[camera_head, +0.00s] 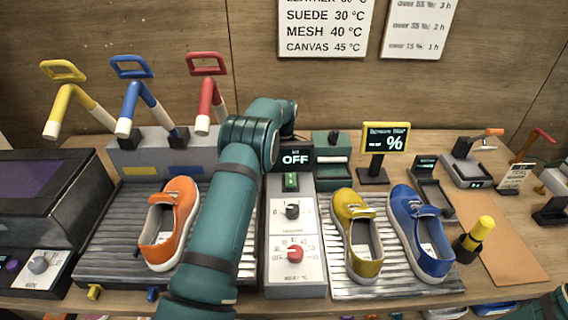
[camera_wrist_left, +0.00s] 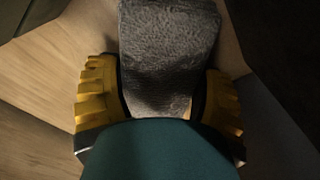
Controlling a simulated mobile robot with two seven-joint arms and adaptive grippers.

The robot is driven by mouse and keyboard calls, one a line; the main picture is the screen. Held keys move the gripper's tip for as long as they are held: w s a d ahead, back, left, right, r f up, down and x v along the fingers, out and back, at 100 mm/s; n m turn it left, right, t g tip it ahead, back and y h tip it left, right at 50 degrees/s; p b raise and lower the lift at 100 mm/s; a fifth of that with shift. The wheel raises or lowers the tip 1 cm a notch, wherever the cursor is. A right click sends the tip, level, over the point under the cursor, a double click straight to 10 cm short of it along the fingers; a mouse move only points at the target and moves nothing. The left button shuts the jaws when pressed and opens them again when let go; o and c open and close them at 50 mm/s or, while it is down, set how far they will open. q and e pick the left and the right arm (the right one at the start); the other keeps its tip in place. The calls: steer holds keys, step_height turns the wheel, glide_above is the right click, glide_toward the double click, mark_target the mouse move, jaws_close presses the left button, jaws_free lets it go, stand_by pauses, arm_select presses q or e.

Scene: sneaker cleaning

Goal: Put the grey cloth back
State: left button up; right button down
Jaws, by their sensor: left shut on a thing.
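The grey cloth (camera_wrist_left: 168,40) is a rough, textured piece that fills the middle of the left wrist view. My left gripper (camera_wrist_left: 160,92) has a yellow ribbed finger on each side of the cloth and is shut on it. The lower part of the cloth is hidden behind my gripper's body. In the head view my left arm reaches over the bench towards the back, and its gripper and the cloth are hidden there.
An orange shoe (camera_head: 168,225) stands left of my arm on a ribbed tray (camera_head: 112,240). The control box (camera_head: 296,255), with its OFF display (camera_head: 296,157), is close on the right. A yellow shoe (camera_head: 358,230) and a blue shoe (camera_head: 420,230) stand farther right.

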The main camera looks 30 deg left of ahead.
arm_select(q)
step_height(320, 180, up, 28)
steer(key=p, duration=0.8)
steer(key=shift+s+f, duration=0.1)
